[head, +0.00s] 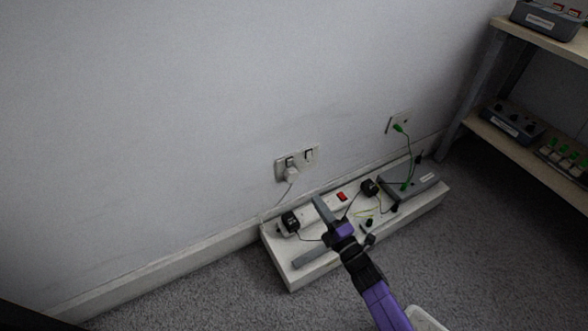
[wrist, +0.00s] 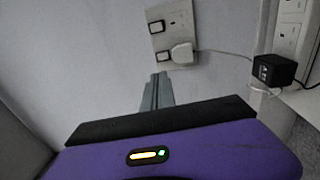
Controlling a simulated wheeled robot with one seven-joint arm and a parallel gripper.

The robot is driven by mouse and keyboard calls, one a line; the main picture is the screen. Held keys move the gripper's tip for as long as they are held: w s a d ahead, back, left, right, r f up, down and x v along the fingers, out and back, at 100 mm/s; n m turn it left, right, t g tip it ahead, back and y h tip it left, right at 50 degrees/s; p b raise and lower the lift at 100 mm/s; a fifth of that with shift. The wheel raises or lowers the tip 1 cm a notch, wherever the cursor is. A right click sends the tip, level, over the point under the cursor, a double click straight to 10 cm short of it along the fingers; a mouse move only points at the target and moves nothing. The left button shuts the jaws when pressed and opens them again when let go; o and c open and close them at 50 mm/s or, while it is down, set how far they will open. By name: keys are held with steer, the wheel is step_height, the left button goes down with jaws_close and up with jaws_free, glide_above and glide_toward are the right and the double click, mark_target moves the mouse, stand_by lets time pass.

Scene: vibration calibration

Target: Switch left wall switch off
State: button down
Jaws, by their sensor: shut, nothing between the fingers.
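A white double wall socket (head: 284,170) is on the wall above the bench. Its left switch (head: 290,162) is dark-edged and sits above a white plug (head: 292,175); its right switch (head: 309,155) is beside it. The wrist view is turned, and there the left switch (wrist: 160,56) is the lower one, beside the plug (wrist: 183,54). My gripper (head: 319,199) is shut and empty, below and to the right of the socket in the head view. In the wrist view its fingertips (wrist: 158,76) appear just below the left switch. Whether the switch is on or off is unclear.
A low white bench (head: 285,275) against the wall carries a power strip with a red switch (head: 342,197), black adapters (head: 290,221) and a grey box (head: 412,186). A shelf (head: 520,150) stands at right.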

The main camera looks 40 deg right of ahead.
mark_target(291, 161)
steer(key=b+x, duration=0.4)
steer(key=x, duration=0.9)
steer(key=shift+w+d, duration=0.1)
steer(key=shift+w, duration=0.2)
steer(key=shift+w+r, duration=0.1)
steer(key=shift+w, duration=0.05)
